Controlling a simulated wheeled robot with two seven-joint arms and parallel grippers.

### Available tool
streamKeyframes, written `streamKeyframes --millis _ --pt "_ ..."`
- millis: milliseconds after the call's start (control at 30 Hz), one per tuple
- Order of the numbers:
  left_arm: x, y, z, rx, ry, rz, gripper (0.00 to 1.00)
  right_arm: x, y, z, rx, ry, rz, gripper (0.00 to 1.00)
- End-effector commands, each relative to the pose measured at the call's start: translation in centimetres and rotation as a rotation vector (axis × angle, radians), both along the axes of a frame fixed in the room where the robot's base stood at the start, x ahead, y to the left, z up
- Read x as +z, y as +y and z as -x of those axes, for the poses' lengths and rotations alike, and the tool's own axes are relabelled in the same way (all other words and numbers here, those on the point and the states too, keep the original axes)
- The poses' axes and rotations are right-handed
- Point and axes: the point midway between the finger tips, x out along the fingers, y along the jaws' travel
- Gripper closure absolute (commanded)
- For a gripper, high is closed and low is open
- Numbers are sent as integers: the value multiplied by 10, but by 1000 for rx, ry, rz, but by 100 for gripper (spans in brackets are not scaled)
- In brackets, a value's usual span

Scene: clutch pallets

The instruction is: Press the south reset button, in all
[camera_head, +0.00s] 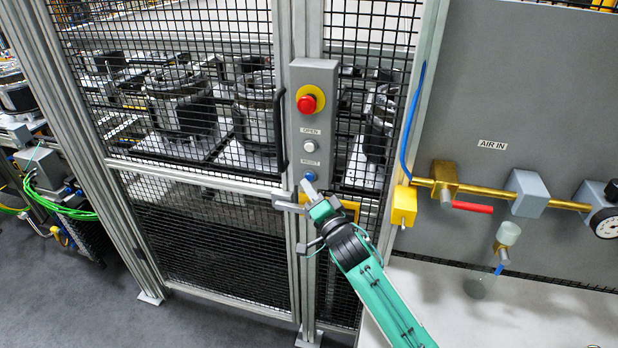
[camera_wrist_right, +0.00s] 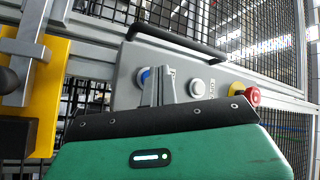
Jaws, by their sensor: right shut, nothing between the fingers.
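The blue reset button (camera_head: 310,176) is the lowest button on the grey control box (camera_head: 300,78) on the fence post. It shows in the wrist view (camera_wrist_right: 146,74), partly hidden behind my fingers. My right gripper (camera_head: 308,185) is shut and empty, with its fingertips just below the blue button in the head view. In the wrist view the fingertips (camera_wrist_right: 158,74) overlap the button's edge. I cannot tell whether they touch it. My left gripper is not in view.
Above the blue button are a white button (camera_head: 309,146) and a red emergency stop (camera_head: 308,104). A black door handle (camera_head: 281,130) stands left of the box. A yellow latch part (camera_head: 350,210) lies behind my right wrist. Brass piping with a red lever (camera_head: 472,207) is on the right.

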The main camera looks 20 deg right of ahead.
Motion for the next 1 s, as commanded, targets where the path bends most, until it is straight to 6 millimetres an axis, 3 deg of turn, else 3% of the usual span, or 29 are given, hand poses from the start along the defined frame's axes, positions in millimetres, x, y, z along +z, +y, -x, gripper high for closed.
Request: streamKeyframes --millis 600,1000 --pt "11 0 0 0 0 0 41 0 27 40 1 1 -3 100" --pt "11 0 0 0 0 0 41 0 28 41 0 0 -1 100"
